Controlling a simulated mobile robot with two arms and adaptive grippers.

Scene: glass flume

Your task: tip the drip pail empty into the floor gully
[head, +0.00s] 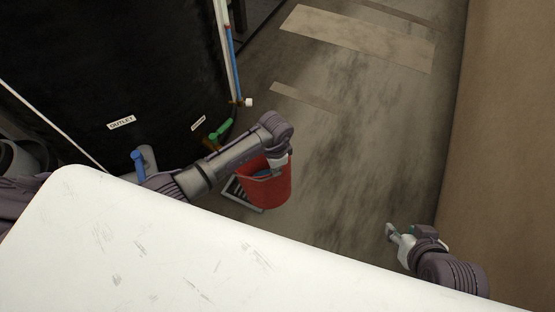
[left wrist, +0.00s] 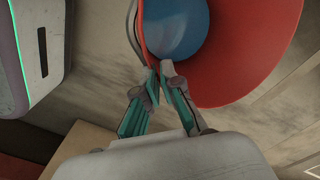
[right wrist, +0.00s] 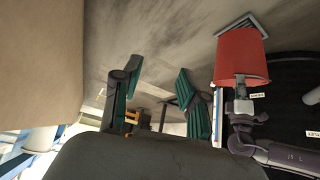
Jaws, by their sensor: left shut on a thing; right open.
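The red drip pail (head: 272,190) is roughly upright, with blue contents (head: 264,173) inside. In the left wrist view, the pail (left wrist: 255,62) shows its red inner wall and the blue contents (left wrist: 178,28). My left gripper (head: 277,160) is shut on the pail at its rim or handle; I cannot tell which. Its fingertips (left wrist: 160,70) meet at the pail's edge. The floor gully's slatted grate (head: 240,195) shows beside and partly behind the pail. The pail (right wrist: 241,55) also overlaps the grate (right wrist: 236,23) in the right wrist view. My right gripper (head: 393,232) is open and empty, away from the pail.
A black tank (head: 120,70) labelled "OUTLET" stands at left, with a blue-handled valve (head: 138,160) and a green-handled one (head: 221,128). A white tabletop (head: 150,250) fills the foreground. A tan wall (head: 510,150) bounds the right. The floor (head: 345,130) between is clear.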

